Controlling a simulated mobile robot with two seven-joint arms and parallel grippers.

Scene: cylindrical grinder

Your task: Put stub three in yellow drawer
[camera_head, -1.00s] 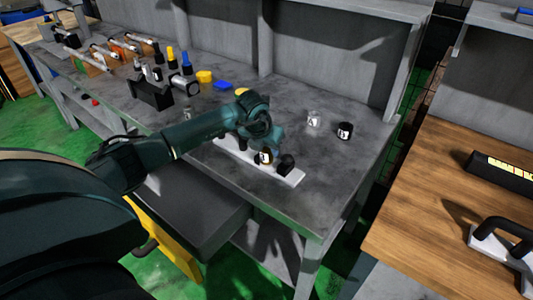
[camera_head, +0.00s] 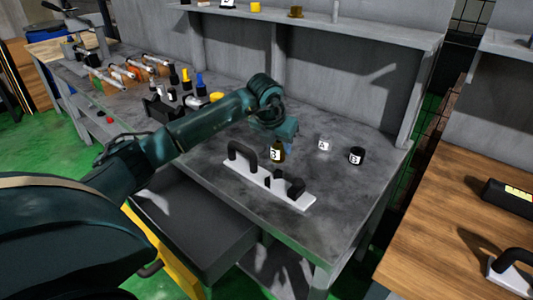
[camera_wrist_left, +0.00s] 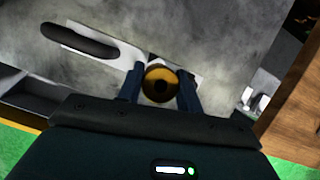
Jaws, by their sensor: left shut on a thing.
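My left gripper (camera_head: 280,137) is shut on a dark brass-coloured stub (camera_head: 277,154) with a white label that seems to read 3. The stub is upright and appears raised just above the white rack (camera_head: 240,168). In the left wrist view, the round top of the stub (camera_wrist_left: 161,82) sits between the two fingers of the left gripper (camera_wrist_left: 161,90). The yellow drawer (camera_head: 168,252) stands pulled out below the bench's front edge, its grey inside showing and looking empty. My right gripper is not in view.
Several tools and bottles crowd the bench's left part.

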